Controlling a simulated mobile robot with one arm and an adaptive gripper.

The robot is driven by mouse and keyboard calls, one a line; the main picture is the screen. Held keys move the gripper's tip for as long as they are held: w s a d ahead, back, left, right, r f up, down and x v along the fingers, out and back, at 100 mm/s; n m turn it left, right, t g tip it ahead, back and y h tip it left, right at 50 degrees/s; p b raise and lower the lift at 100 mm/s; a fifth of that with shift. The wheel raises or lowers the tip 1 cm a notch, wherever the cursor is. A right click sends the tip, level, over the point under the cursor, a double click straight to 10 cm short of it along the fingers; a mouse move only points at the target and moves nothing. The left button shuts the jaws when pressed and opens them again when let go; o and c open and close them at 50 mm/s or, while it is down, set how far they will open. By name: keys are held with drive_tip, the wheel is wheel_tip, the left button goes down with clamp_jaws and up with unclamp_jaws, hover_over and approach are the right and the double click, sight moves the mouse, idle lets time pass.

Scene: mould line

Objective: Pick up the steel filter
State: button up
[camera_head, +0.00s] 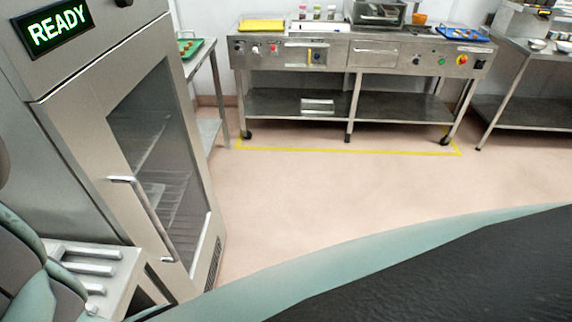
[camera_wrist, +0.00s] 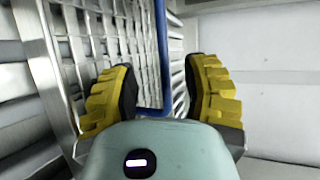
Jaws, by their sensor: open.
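In the wrist view, slatted steel panelwork (camera_wrist: 137,45) stands upright beyond and between my fingertips. It looks like the steel filter, but I cannot tell for sure where one panel ends and another begins. A blue vertical bar (camera_wrist: 162,50) runs down its right part and bends near the bottom. My gripper (camera_wrist: 160,72) is open, its yellow ridged fingers on either side of the blue bar. I cannot tell whether either finger touches metal. In the head view my gripper is out of sight, and pale metal slats (camera_head: 88,265) show at the lower left.
A steel cabinet (camera_head: 70,130) with a glass door and READY display stands close at left in the head view. A steel worktable (camera_head: 350,75) on wheels is at the back, another table (camera_head: 520,95) at right. The floor between is clear. A pale wall (camera_wrist: 275,80) lies right of my gripper.

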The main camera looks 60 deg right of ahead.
drive_tip(key=shift+r+b+x, duration=0.2)
drive_tip(key=shift+b+x, duration=0.2)
drive_tip(key=shift+x, duration=1.9)
drive_tip(key=shift+s+a, duration=0.15)
drive_tip(key=shift+o, duration=0.3)
clamp_jaws()
